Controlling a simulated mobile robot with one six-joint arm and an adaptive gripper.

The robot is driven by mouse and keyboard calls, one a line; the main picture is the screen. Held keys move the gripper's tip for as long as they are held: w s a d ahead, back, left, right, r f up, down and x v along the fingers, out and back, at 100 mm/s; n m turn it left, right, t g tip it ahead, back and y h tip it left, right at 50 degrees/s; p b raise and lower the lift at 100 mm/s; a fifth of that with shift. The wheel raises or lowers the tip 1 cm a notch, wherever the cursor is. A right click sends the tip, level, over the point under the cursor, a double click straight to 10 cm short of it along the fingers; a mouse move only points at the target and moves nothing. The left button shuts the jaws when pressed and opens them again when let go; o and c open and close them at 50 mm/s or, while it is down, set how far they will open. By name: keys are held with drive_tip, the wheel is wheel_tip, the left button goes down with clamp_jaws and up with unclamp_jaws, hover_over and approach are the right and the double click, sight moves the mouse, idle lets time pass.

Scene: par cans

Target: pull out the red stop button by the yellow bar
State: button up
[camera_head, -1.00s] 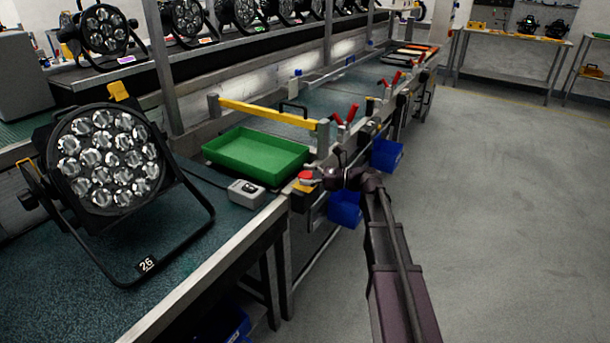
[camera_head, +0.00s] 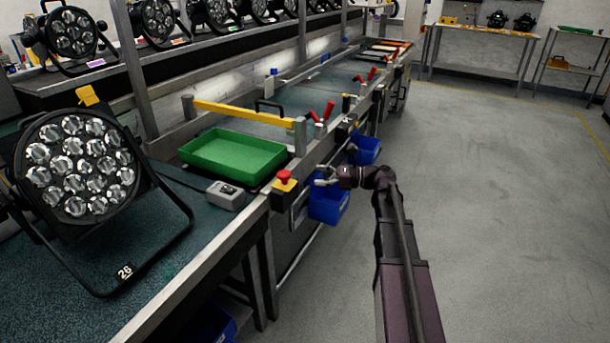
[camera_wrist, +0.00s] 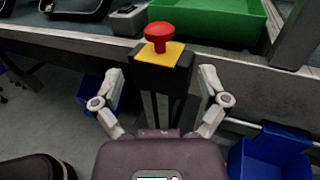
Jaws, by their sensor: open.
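The red stop button (camera_head: 284,176) sits on a yellow-topped black box (camera_head: 285,187) at the bench's front edge, near the green tray. In the wrist view the red mushroom button (camera_wrist: 159,34) stands up from the yellow plate (camera_wrist: 160,53), ahead of my gripper. The yellow bar (camera_head: 240,114) runs behind the green tray in the head view, apart from the button. My gripper (camera_head: 322,176) is to the right of the button, at about its height. In the wrist view my gripper (camera_wrist: 160,82) is open and empty, its fingers spread either side below the button box. I see no contact.
A green tray (camera_head: 235,155) and a grey switch box (camera_head: 226,195) are on the bench beside the button. Blue bins (camera_head: 328,204) hang below the edge. A large par can (camera_head: 75,165) stands at left. The floor at right is clear.

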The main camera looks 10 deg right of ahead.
drive_tip(key=shift+v, duration=0.85)
drive_tip(key=s+a+f+n+g+h, duration=0.2)
drive_tip(key=s+a+f+n+h, duration=0.25)
drive_tip(key=s+f+n, duration=0.3)
drive_tip(key=s+a+f+n+g+h, duration=0.2)
drive_tip(key=s+a+f+n+h, duration=0.1)
drive_tip(key=s+f+n+h, duration=0.4)
drive_tip(key=s+d+f+n+g+h, duration=0.1)
drive_tip(key=s+d+f+n+h, duration=0.3)
drive_tip(key=s+n+h, duration=0.25)
wheel_tip(320, 180, up, 30)
drive_tip(key=p, duration=2.9)
drive_tip(key=shift+w+f+y+p, duration=0.2)
drive_tip(key=shift+w+y+p, duration=0.15)
drive_tip(key=shift+w, duration=0.1)
